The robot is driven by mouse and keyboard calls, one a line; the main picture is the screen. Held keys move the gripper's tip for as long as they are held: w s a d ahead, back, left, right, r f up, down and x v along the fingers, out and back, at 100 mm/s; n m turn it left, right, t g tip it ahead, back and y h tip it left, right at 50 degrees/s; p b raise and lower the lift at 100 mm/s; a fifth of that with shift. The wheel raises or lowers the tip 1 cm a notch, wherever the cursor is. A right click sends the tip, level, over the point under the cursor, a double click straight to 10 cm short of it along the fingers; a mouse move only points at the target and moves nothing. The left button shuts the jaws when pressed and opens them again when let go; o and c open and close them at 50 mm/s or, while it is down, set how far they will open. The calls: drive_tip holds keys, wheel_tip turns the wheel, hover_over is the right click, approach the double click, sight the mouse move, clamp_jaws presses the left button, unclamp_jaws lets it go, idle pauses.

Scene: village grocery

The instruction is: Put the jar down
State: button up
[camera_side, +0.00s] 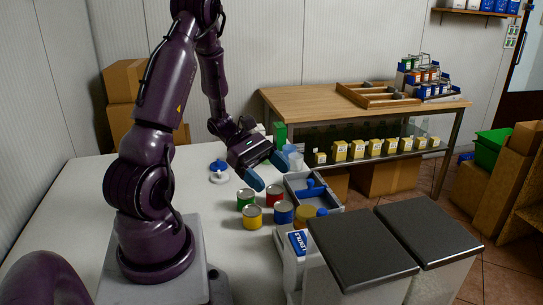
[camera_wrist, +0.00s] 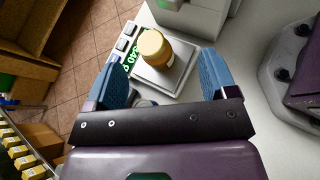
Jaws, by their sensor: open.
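A jar (camera_wrist: 155,46) with a tan lid stands upright on a small grey platform (camera_wrist: 170,78) with a green-lit label or display beside it in the wrist view. My gripper (camera_wrist: 160,60) is open, its two blue fingers spread on either side of the jar in that view, with visible space between each finger and the jar. In the side view my gripper (camera_side: 266,171) is above the white table, clear of the things on it. I cannot tell for certain which item in the side view is this jar.
Several coloured cans (camera_side: 252,217) stand below my gripper. A grey tray (camera_side: 335,200) holding a blue item lies beside them. Two dark-lidded bins (camera_side: 365,245) stand at the front. A wooden bench (camera_side: 300,100) is behind. The table's left side is mostly clear.

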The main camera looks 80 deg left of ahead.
drive_tip(key=s+d+r+m+g+y, duration=0.1)
drive_tip(key=s+d+r+m+y, duration=0.3)
drive_tip(key=d+r+m+y, duration=0.6)
drive_tip(key=d+r+m, duration=0.6)
drive_tip(key=r+m, duration=0.1)
drive_tip(key=m, duration=0.6)
drive_tip(key=shift+d+m+g, duration=0.25)
drive_tip(key=shift+m+g, duration=0.15)
